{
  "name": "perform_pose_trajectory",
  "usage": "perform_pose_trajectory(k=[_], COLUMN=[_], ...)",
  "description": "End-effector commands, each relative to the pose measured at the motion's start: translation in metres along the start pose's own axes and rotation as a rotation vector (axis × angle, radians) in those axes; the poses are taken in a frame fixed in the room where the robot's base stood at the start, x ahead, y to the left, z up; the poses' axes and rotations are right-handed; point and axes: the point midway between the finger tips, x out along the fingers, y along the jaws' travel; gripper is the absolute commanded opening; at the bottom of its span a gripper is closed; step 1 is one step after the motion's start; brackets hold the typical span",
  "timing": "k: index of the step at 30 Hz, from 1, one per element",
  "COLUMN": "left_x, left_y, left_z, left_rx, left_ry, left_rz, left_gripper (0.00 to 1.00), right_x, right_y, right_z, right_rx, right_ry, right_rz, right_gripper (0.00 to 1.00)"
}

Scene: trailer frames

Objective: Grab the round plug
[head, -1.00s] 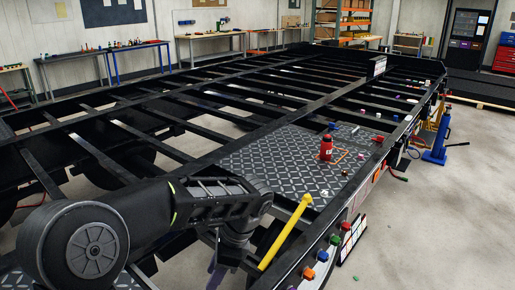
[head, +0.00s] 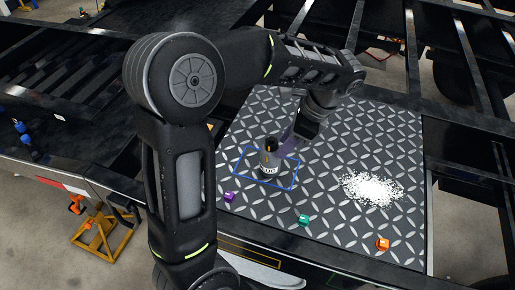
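I cannot pick out a round plug for certain. Small coloured pieces sit along the near edge of the diamond-pattern plate: a purple one (head: 229,197), a green one (head: 303,220) and an orange one (head: 383,244). They are too small to tell their exact shape. My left gripper (head: 291,137) points down over the plate, right beside a dark bottle-like object (head: 268,160) with a pale label. I cannot tell whether it touches it, and its fingertips are too unclear to show a grip. My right gripper is out of view.
The bottle stands inside a blue outline (head: 294,181) on the plate (head: 340,130). A patch of white grains (head: 372,189) lies to the right. Black trailer beams surround the plate. A yellow stand (head: 97,240) is on the floor at lower left.

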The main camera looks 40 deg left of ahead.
Motion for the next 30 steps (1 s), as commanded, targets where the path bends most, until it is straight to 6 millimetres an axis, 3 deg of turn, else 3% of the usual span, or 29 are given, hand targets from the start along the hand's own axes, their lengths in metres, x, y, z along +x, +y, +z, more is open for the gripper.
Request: perform_pose_trajectory(k=[10,16,24,30], left_x=[0.001,0.002,0.026,0.027], left_y=[0.000,0.000,0.001,0.000], left_z=[0.000,0.000,0.000,0.000], left_rx=[0.000,0.000,0.000,-0.001], left_ry=[-0.001,-0.001,-0.001,-0.001], left_rz=[0.001,0.002,0.002,0.001], left_gripper=[0.37,0.54,0.76,0.77], right_x=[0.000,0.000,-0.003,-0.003], right_y=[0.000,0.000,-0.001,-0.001], right_z=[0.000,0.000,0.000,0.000], right_rx=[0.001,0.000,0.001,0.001], right_ry=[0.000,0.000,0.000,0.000], right_rz=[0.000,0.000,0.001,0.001], right_gripper=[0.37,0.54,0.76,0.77])
